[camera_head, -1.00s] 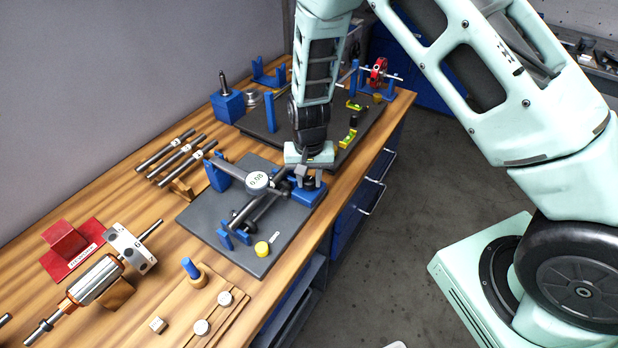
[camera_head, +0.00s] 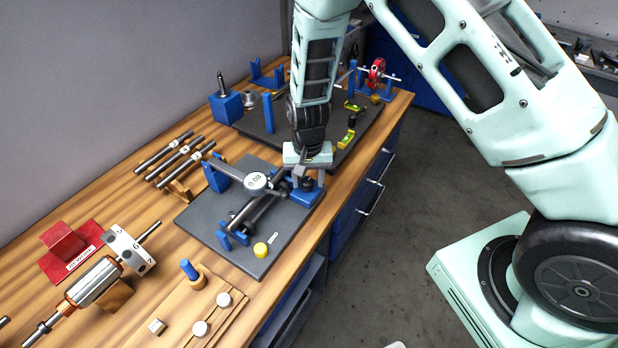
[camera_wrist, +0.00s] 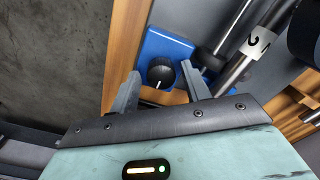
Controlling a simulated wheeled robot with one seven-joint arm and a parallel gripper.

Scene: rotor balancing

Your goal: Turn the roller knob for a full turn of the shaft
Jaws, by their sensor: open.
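The roller knob is a black ribbed knob with a white pointer line on a blue block, best seen in the wrist view (camera_wrist: 160,74). My gripper (camera_wrist: 162,84) is open, with one finger on each side of the knob; I cannot tell whether either finger touches it. In the head view my gripper (camera_head: 307,176) points down over the blue block (camera_head: 308,198) at the right of the dark grey plate. The shaft shows a white marked band in the wrist view (camera_wrist: 256,43).
A yellow round piece (camera_head: 261,249) sits on the plate (camera_head: 205,215) near its front. A red stand (camera_head: 72,248), a rotor (camera_head: 97,281) and several dark rods (camera_head: 180,158) lie to the left. The bench edge runs close to the right of the plate.

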